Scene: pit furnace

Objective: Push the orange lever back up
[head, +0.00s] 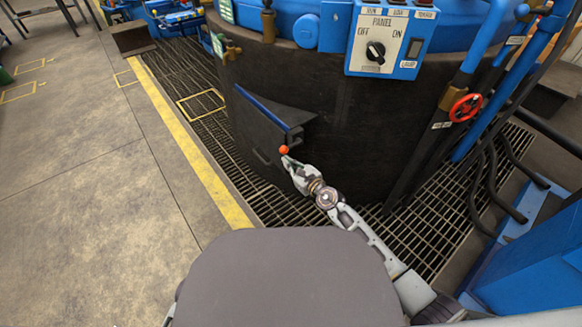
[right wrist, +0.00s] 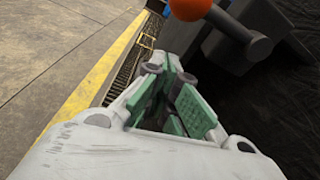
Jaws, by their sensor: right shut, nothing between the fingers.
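The orange lever's round knob (head: 284,150) shows in the head view at the lower right of a dark hatch (head: 266,128) on the furnace wall. In the right wrist view the orange knob (right wrist: 190,8) is at the top edge, with a grey rod end (right wrist: 260,47) to its right. My right gripper (head: 289,163) is just below the knob in the head view. Its fingers with green pads (right wrist: 172,82) are shut and hold nothing. I cannot tell whether the fingertips touch the lever. My left gripper is out of view.
The control panel (head: 389,40) with a black knob is at the top right of the furnace. A red valve wheel (head: 465,107) and blue pipes stand at the right. Metal grating (head: 290,211) surrounds the furnace; open concrete floor (head: 80,150) lies left of the yellow line (head: 185,138).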

